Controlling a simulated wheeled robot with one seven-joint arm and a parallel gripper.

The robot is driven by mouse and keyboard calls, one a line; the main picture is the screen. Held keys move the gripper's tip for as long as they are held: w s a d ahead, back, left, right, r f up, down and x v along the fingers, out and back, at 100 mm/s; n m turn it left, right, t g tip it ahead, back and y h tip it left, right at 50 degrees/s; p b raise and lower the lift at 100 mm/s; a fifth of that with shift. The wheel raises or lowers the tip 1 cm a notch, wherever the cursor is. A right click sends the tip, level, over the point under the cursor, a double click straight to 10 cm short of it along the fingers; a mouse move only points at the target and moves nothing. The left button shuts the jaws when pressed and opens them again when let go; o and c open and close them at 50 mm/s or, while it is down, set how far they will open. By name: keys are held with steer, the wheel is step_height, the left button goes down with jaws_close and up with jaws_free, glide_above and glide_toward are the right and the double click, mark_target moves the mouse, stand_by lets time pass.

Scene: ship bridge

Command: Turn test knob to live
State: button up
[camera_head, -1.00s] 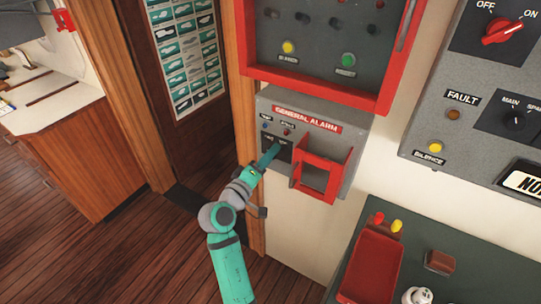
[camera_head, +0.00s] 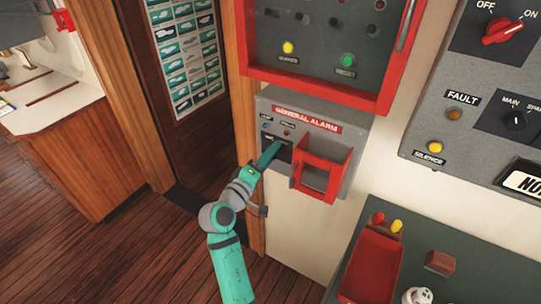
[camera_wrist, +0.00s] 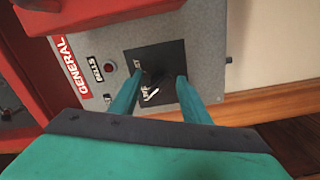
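The grey general alarm box (camera_head: 350,165) is on the wall, with a small black switch plate (camera_head: 270,151) at its lower left. In the wrist view the black plate (camera_wrist: 170,58) carries a small dark knob (camera_wrist: 153,77) with white marks beside it. The marks are too small to read surely, and I cannot tell which way the knob points. My gripper (camera_head: 277,146) reaches the plate from the lower left. In the wrist view my gripper (camera_wrist: 161,78) is open, with one finger on each side of the knob and visible gaps between.
A red guard frame (camera_head: 329,160) juts out just right of the plate. A red-framed panel (camera_head: 312,91) hangs above. A dark counter with a red tray (camera_head: 372,262) stands at lower right. A wooden door post (camera_head: 247,120) is at the left.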

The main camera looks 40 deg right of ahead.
steer(key=shift+a, duration=0.15)
steer(key=v, duration=1)
steer(key=shift+s+a, duration=0.15)
steer(key=shift+a, duration=0.1)
steer(key=shift+f, duration=0.1)
steer(key=s+a+f+n+t+y, duration=0.2)
steer(key=a+f+t+y, duration=0.15)
steer(key=a+f, duration=0.4)
steer(key=s+a+f+n+t+y, duration=0.2)
steer(key=a+f+n+t+y, duration=0.15)
steer(key=f, duration=0.65)
steer(key=s+a+f+y, duration=0.6)
steer(key=s+a, duration=0.4)
steer(key=s, duration=0.1)
steer(key=s+a+r+m+y, duration=0.1)
steer(key=s+a+r+m, duration=0.2)
steer(key=s, duration=0.6)
steer(key=s+a+r+m+t+y, duration=0.1)
steer(key=s+a+r+m+y, duration=0.1)
steer(key=s, duration=0.7)
steer(key=shift+s+a+r+m+t+y, duration=0.2)
steer(key=shift+a+r+m+t+y, duration=0.1)
steer(key=shift+a+r+m, duration=0.35)
